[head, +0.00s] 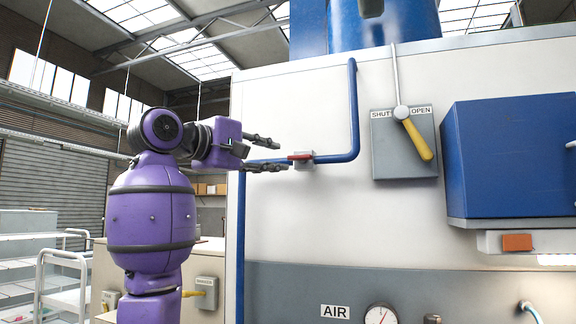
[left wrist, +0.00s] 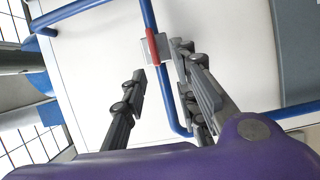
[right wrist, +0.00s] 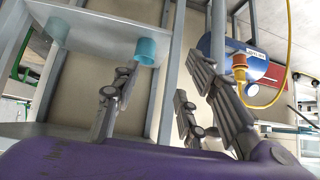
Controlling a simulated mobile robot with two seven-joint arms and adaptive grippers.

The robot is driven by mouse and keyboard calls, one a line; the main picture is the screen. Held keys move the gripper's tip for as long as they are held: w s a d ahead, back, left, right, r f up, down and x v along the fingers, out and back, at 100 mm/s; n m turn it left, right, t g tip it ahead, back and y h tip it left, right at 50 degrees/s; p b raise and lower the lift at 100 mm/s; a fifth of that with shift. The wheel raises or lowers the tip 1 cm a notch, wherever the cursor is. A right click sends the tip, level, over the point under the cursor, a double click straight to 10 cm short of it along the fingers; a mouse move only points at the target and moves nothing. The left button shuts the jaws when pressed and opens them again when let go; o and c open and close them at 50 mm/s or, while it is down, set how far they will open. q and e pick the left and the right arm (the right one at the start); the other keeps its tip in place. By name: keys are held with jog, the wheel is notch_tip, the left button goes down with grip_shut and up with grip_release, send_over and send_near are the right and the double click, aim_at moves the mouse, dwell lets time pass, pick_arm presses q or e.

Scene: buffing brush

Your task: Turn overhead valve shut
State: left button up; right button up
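A small valve with a red lever (head: 300,157) sits on the blue pipe (head: 338,158) across the white machine panel. The red lever lies along the pipe; it also shows in the left wrist view (left wrist: 153,48). My left gripper (head: 279,153) is open and empty, just left of the valve, its fingers pointing at it. In the left wrist view the lever shows just beyond the fingertips, near the right finger; I cannot tell whether they touch. My right gripper (right wrist: 158,80) is open and empty, away from the panel, and out of the head view.
A yellow-handled lever (head: 418,139) on a SHUT/OPEN plate (head: 392,160) slants down right. A blue box (head: 512,158) juts out right of it. Below are a gauge (head: 380,315) and AIR label. A teal cup (right wrist: 149,52) and blue tank (right wrist: 215,45) stand near my right gripper.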

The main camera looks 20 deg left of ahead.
aim_at(297, 157)
pick_arm(q)
jog(key=shift+n, duration=0.3)
jog(key=w+d, duration=0.3)
jog(key=w, duration=0.1)
jog(key=shift+w+d+r, duration=0.2)
jog(key=shift+w+d, duration=0.3)
jog(key=shift+d, duration=0.1)
jog(key=shift+d+r, duration=0.1)
jog(key=shift+r, duration=0.05)
jog(key=shift+c, duration=0.3)
jog(key=shift+w, duration=0.1)
grip_shut()
pick_arm(e)
jog(key=shift+s+d, duration=0.4)
jog(key=shift+s, duration=0.1)
